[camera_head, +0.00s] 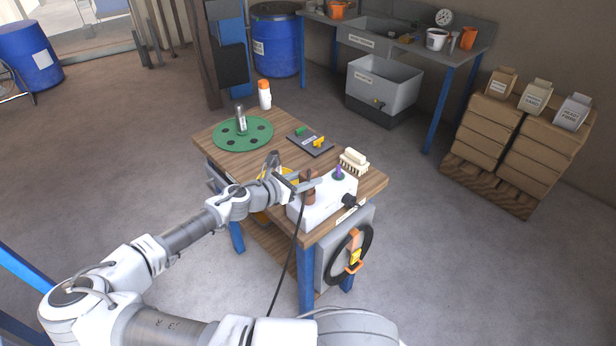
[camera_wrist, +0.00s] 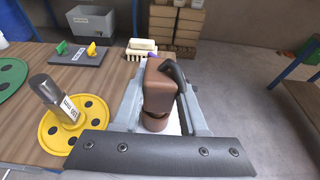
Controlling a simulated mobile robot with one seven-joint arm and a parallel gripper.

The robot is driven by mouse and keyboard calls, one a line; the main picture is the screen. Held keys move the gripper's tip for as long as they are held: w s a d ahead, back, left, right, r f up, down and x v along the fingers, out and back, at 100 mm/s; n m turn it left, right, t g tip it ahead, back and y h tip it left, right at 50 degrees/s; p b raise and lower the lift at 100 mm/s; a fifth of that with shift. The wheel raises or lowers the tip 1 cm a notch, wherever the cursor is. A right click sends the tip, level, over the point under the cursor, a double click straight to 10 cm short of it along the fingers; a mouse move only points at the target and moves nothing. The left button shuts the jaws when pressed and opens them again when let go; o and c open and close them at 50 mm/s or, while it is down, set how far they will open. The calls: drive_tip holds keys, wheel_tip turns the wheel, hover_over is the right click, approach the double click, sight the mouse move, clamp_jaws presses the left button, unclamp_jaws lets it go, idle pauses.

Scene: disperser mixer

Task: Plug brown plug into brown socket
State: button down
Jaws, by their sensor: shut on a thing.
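My gripper (camera_head: 304,184) is shut on the brown plug (camera_wrist: 160,82), a blocky brown piece held between the two fingers in the wrist view. A dark cable (camera_head: 296,238) hangs from the plug toward the floor. The plug is over the left part of the white box (camera_head: 322,206) at the table's near right corner. A rounder brown part (camera_wrist: 154,122) shows just below the plug in the wrist view, apparently the brown socket. Whether the two touch or are mated is hidden by the plug and fingers.
A purple fitting (camera_head: 339,174) and a black knob (camera_head: 349,200) are on the box. A brush (camera_head: 354,161) lies behind it. A yellow disc (camera_wrist: 75,124) with a metal handle lies left of my gripper. A green disc (camera_head: 256,134) is on the table's far side.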

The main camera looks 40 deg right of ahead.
drive_tip(key=shift+f+b, duration=0.4)
drive_tip(key=shift+f, duration=0.4)
drive_tip(key=shift+c, duration=1.8)
unclamp_jaws()
drive_tip(key=b+v, duration=0.1)
drive_tip(key=v, duration=1.6)
drive_tip(key=shift+a, duration=0.2)
drive_tip(key=shift+r, duration=0.15)
